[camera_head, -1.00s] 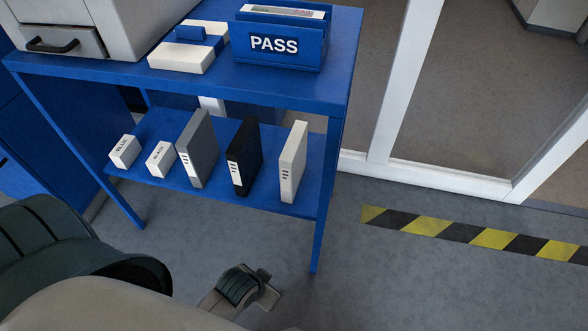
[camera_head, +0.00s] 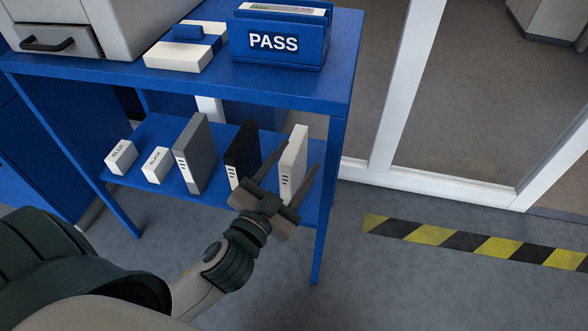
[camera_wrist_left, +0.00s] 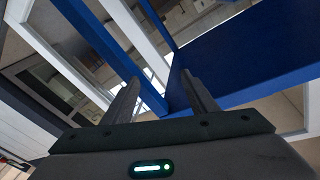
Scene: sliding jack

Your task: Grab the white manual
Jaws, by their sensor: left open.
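The white manual (camera_head: 293,150) stands upright at the right end of the blue table's lower shelf. My left gripper (camera_head: 299,155) is open, with its fingers pointing up and toward the manual. In the head view the two fingers show on either side of the manual's lower part. How far the fingers are from it in depth I cannot tell. In the left wrist view the open fingers (camera_wrist_left: 159,78) show with blue table parts beyond them, and I cannot make out the manual there. My right gripper is not in view.
A black manual (camera_head: 243,150) and a grey manual (camera_head: 192,155) stand to the left, then two small white boxes (camera_head: 121,157). The blue table's front right leg (camera_head: 325,210) is just right of the gripper. A PASS box (camera_head: 275,42) stands on top. Floor to the right is clear.

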